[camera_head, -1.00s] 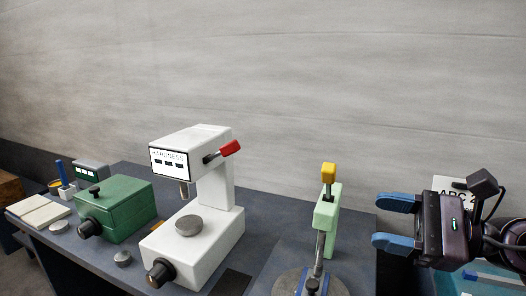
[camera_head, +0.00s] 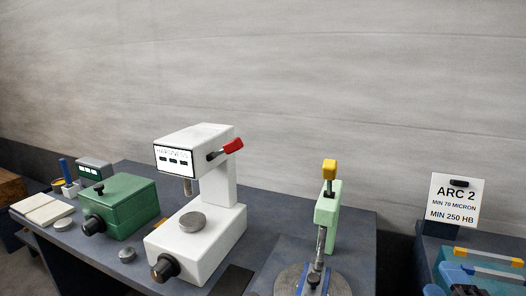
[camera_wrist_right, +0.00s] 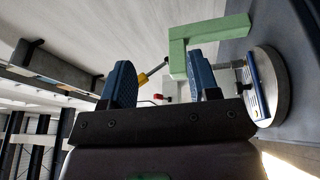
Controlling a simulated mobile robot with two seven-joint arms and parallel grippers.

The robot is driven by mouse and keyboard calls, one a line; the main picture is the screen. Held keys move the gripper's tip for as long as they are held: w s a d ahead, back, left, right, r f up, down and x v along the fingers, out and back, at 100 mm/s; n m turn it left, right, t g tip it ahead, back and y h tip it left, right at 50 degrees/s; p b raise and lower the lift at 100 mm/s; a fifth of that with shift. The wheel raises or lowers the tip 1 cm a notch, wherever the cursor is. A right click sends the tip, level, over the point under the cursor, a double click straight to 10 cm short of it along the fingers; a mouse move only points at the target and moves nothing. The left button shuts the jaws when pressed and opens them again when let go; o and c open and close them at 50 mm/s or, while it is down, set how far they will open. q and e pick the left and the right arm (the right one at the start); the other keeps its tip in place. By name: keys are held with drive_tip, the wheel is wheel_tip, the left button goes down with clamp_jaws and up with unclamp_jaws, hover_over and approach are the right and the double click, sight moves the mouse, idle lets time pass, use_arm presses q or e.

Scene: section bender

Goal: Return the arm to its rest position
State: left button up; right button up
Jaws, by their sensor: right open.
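My right gripper (camera_wrist_right: 161,68) shows in the right wrist view with its two blue fingers spread apart and nothing between them. In the head view only a blue fingertip (camera_head: 433,290) and a dark part show at the bottom right edge; the rest of the arm is out of frame. The light green bender-like stand (camera_head: 327,212) with a yellow-topped lever (camera_head: 329,170) stands upright on the bench, left of the fingertip. It also shows beyond the fingers in the wrist view (camera_wrist_right: 208,31). My left gripper is not in view.
A white hardness tester (camera_head: 205,232) with a red handle and a green box (camera_head: 120,208) stand on the dark bench. The space above the bench is clear.

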drive_tip(key=s+d+f+m+g+h, duration=0.1)
drive_tip(key=s+f+m+g, duration=0.4)
drive_tip(key=f, duration=0.3)
drive_tip(key=s+f+m+g+h, duration=0.1)
drive_tip(key=s+f+m+g, duration=0.35)
drive_tip(key=f, duration=0.25)
drive_tip(key=s+a+f+m+g+y, duration=0.1)
drive_tip(key=s+a+f+m+g, duration=0.2)
drive_tip(key=s, duration=0.4)
drive_tip(key=s+a+f+m+g+y, duration=0.2)
drive_tip(key=s+f+m+g, duration=0.15)
drive_tip(key=s, duration=0.25)
drive_tip(key=w+f+n+t, duration=0.1)
drive_tip(key=w+f+t, duration=0.6)
drive_tip(key=f, duration=0.3)
drive_tip(key=shift+w+f+t, duration=0.15)
drive_tip(key=shift+w+t, duration=0.25)
drive_tip(key=shift+t, duration=0.2)
